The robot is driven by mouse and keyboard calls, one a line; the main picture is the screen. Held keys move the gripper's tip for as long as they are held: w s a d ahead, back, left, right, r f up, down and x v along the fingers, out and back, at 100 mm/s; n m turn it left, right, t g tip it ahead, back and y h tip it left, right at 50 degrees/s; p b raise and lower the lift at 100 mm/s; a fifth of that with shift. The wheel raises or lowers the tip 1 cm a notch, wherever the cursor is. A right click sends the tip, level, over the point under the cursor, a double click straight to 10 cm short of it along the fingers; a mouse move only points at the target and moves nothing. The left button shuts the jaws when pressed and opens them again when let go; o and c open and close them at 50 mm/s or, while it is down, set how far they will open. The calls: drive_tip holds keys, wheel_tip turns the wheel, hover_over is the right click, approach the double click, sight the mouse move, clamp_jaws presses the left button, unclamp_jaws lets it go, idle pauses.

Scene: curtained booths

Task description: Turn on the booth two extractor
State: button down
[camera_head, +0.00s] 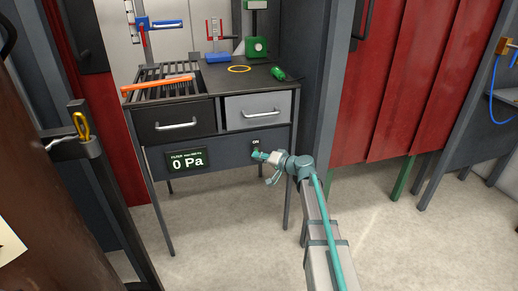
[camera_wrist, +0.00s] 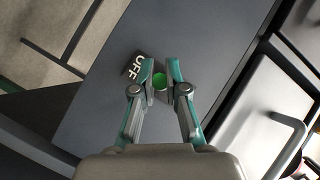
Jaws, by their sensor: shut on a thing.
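The bench's dark front panel (camera_head: 222,150) carries a black display (camera_head: 187,161) that reads FILTER and 0 Pa. An ON label (camera_head: 255,142) sits on the panel right of the display. In the wrist view, an OFF label (camera_wrist: 138,66) lies beside my fingertips. A small green-ended switch (camera_wrist: 159,81) shows between the fingers of my gripper (camera_wrist: 160,74), which are shut on it. In the head view my gripper (camera_head: 259,155) reaches the panel just below the ON label and hides the switch. Which way the switch is set cannot be told.
Above the panel are a black drawer (camera_head: 175,123) and a grey drawer (camera_head: 258,110) with handles. The bench top holds an orange bar (camera_head: 158,86), a yellow ring (camera_head: 239,69) and a green tool (camera_head: 286,74). A dark post (camera_head: 322,80) and red curtain (camera_head: 420,80) stand right.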

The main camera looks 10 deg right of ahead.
wheel_tip(320, 180, up, 3)
drive_tip(key=g+p, duration=0.1)
drive_tip(key=p, duration=0.4)
drive_tip(key=m+g+h+p, duration=0.1)
drive_tip(key=g+p, duration=0.1)
drive_tip(key=p, duration=0.3)
drive_tip(key=shift+w+f+m, duration=0.1)
drive_tip(key=shift+f+m, duration=0.1)
drive_tip(key=shift+m, duration=0.1)
drive_tip(key=g+p, duration=0.2)
drive_tip(key=p, duration=0.3)
drive_tip(key=shift+w+r+m+h, duration=0.1)
drive_tip(key=shift+r+m+h, duration=0.05)
drive_tip(key=shift+m+h, duration=0.25)
drive_tip(key=shift+p, duration=0.35)
drive_tip(key=shift+g+p, duration=0.4)
drive_tip(key=shift+p, duration=0.1)
drive_tip(key=c, duration=1.2)
unclamp_jaws()
